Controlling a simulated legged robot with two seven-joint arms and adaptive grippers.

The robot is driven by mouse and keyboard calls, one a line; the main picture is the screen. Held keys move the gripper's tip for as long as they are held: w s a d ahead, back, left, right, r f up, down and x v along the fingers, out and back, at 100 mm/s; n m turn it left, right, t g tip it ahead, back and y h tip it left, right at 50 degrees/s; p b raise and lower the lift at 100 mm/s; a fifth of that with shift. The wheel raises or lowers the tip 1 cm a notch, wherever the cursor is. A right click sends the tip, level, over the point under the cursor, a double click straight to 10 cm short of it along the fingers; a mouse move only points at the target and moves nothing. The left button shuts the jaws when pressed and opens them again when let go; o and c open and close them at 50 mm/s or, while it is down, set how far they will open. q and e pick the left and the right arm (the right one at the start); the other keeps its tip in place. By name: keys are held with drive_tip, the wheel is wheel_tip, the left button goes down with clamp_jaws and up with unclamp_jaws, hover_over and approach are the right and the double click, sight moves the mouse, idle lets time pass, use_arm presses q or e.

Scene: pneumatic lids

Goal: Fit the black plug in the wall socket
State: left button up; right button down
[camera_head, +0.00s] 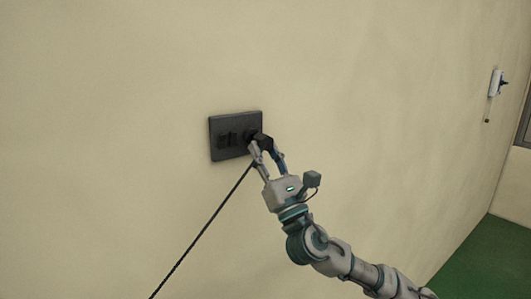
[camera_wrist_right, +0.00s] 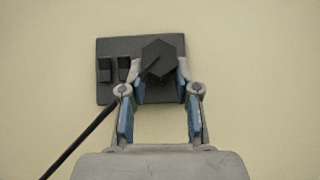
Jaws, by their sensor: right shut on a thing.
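The black plug (camera_head: 264,141) is between the fingertips of my right gripper (camera_head: 263,148), in front of the right part of the dark wall socket plate (camera_head: 219,123). In the right wrist view my right gripper (camera_wrist_right: 160,77) is shut on the plug (camera_wrist_right: 160,58), which shows a hexagonal back face. The socket plate (camera_wrist_right: 115,47) is behind it, with two switches on its left part. The plug hides the socket holes, so I cannot tell whether it is in them. My left gripper is not in view.
A dark cord (camera_head: 203,230) runs from the plug down to the lower left. A white wall fixture (camera_head: 495,83) hangs far right. The beige wall around the plate is bare. A green floor (camera_head: 485,262) shows at lower right.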

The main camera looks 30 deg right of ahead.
drive_tip(key=shift+w, duration=0.75)
drive_tip(key=c, duration=0.8)
unclamp_jaws()
drive_tip(key=shift+o, duration=0.2)
drive_tip(key=v, duration=1.2)
drive_tip(key=shift+w, duration=0.1)
